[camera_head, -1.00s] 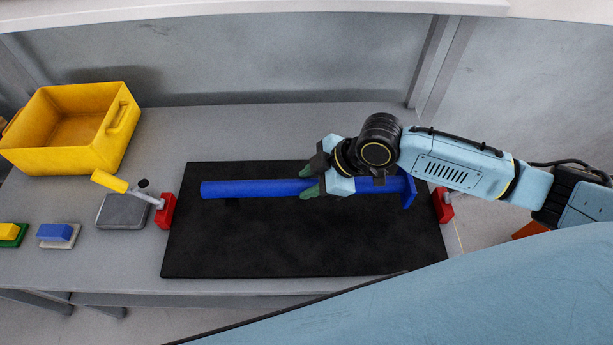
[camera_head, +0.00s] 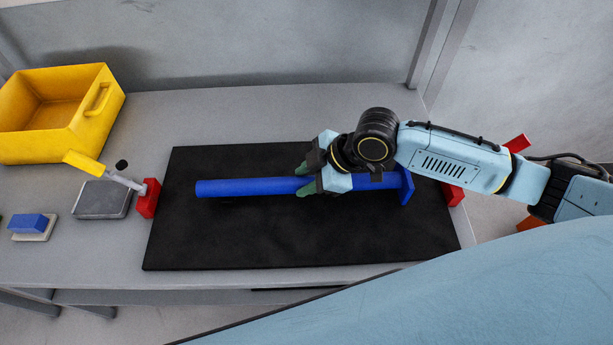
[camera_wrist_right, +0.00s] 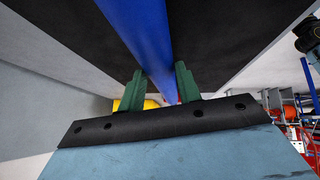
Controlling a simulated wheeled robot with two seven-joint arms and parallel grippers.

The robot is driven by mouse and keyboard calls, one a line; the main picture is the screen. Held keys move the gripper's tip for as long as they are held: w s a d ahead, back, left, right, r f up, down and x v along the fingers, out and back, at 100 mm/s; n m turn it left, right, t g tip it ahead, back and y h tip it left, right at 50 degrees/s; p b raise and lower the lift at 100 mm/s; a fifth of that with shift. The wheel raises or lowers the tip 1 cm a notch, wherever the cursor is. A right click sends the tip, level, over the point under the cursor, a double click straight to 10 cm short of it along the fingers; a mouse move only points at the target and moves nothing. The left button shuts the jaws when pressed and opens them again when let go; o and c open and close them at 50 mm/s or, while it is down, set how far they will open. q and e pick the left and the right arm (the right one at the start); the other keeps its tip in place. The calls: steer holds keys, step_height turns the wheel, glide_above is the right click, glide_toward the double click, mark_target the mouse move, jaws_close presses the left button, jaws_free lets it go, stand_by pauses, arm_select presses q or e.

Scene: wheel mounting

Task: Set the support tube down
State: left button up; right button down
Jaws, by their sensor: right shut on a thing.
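The blue support tube (camera_head: 245,187) lies horizontally over the black mat (camera_head: 290,240) in the head view, with its flanged end (camera_head: 406,186) at the right. In the right wrist view the tube (camera_wrist_right: 140,30) runs between the two green fingers (camera_wrist_right: 158,88). I cannot tell for certain whether the tube touches the mat; a small dark patch shows under it. My left gripper is not in view.
A yellow bin (camera_head: 75,130) stands at the back left. A blue-and-white block (camera_head: 30,226) lies further left. Another red part (camera_head: 452,194) is at the mat's right edge.

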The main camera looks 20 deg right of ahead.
steer(key=shift+w+r, duration=0.1)
steer(key=shift+r, duration=0.05)
steer(key=shift+f, duration=0.55)
stand_by(0.4)
steer(key=c, duration=0.9)
jaws_free()
steer(key=shift+f, duration=0.25)
steer(key=p+v, duration=0.1)
steer(key=v, duration=1.2)
steer(key=shift+r+p, duration=0.3)
steer(key=shift+p, duration=0.05)
